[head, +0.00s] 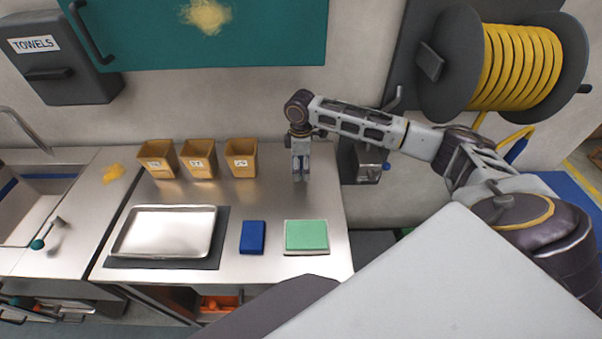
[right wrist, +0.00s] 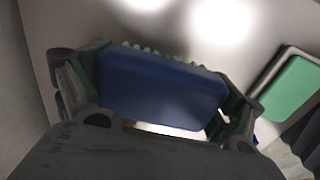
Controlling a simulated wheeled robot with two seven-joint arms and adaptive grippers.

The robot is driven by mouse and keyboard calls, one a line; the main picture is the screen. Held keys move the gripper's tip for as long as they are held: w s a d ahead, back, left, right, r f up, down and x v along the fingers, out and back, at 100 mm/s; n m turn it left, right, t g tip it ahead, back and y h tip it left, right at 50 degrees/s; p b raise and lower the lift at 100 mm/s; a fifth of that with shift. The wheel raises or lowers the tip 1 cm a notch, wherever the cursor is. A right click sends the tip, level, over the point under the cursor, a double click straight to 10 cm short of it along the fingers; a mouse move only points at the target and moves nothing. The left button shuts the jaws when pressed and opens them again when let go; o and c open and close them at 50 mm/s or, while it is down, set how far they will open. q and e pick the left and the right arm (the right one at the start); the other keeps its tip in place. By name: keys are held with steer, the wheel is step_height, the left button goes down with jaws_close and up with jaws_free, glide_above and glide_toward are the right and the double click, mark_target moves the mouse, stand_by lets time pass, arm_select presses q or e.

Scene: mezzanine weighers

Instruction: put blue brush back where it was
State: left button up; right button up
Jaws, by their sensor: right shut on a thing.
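The blue brush (right wrist: 160,88) is a blue block with a bumpy greenish edge behind it in the right wrist view. My right gripper (right wrist: 165,100) is shut on it, one finger at each end. In the head view my right gripper (head: 301,172) points down over the back right of the steel counter, right of the tan bins. The brush is mostly hidden by the fingers there, and I cannot tell whether it touches the counter. My left gripper is not in view.
A dark blue block (head: 252,238) and a green pad on a pale base (head: 306,236) lie on the counter (head: 270,205). A metal tray (head: 167,232) is at left. Three tan bins (head: 241,160) stand at the back. A hose reel (head: 505,62) hangs at right.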

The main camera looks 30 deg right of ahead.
step_height(320, 180, down, 4)
steer(key=shift+r+p, duration=0.15)
steer(key=shift+p, duration=0.2)
steer(key=shift+w+d+f, duration=0.15)
steer(key=shift+f, duration=0.4)
steer(key=o, duration=0.7)
steer(key=shift+f, duration=0.1)
steer(key=shift+o, duration=0.2)
steer(key=shift+r, duration=3.9)
